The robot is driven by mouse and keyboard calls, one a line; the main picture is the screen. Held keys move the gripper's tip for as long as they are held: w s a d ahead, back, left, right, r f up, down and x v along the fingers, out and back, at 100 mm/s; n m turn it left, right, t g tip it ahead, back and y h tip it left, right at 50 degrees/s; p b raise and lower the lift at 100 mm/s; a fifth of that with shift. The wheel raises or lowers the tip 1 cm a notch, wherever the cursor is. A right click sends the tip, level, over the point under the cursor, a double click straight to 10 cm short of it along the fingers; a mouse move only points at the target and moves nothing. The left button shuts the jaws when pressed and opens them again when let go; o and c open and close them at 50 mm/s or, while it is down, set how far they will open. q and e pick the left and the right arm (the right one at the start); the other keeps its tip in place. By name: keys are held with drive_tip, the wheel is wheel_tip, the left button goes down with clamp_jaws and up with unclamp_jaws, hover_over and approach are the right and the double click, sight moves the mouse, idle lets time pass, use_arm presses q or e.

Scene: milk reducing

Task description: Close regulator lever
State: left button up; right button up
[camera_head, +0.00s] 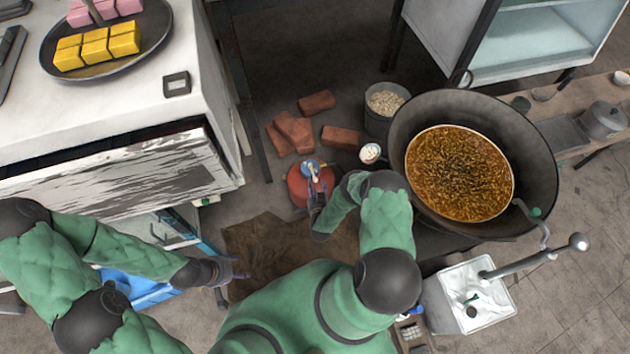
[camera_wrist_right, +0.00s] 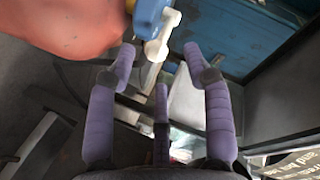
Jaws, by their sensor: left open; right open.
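A red gas cylinder (camera_head: 298,189) stands on the floor in the middle of the head view, with a blue regulator (camera_head: 307,164) on top. The regulator's pale lever (camera_head: 315,174) points toward my right gripper (camera_head: 317,195). In the right wrist view, the white lever (camera_wrist_right: 163,36) sits just beyond and between the open purple fingertips of the right gripper (camera_wrist_right: 160,62). The blue regulator (camera_wrist_right: 147,14) and red cylinder (camera_wrist_right: 70,25) show above left. I cannot tell whether a finger touches the lever. My left gripper (camera_head: 238,272) is open and empty, away at lower left.
A large wok (camera_head: 545,165) of brown food stands to the right, with a grey bucket (camera_head: 376,122) and small bowl (camera_head: 370,153) beside it. Bricks (camera_head: 293,132) lie behind the cylinder. A white counter (camera_head: 120,120) bounds the left. A brown cloth (camera_head: 270,250) covers floor in front.

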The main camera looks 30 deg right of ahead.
sight(316, 181)
drive_tip(key=shift+b+x, duration=0.7)
drive_tip(key=shift+x, duration=1.65)
clamp_jaws()
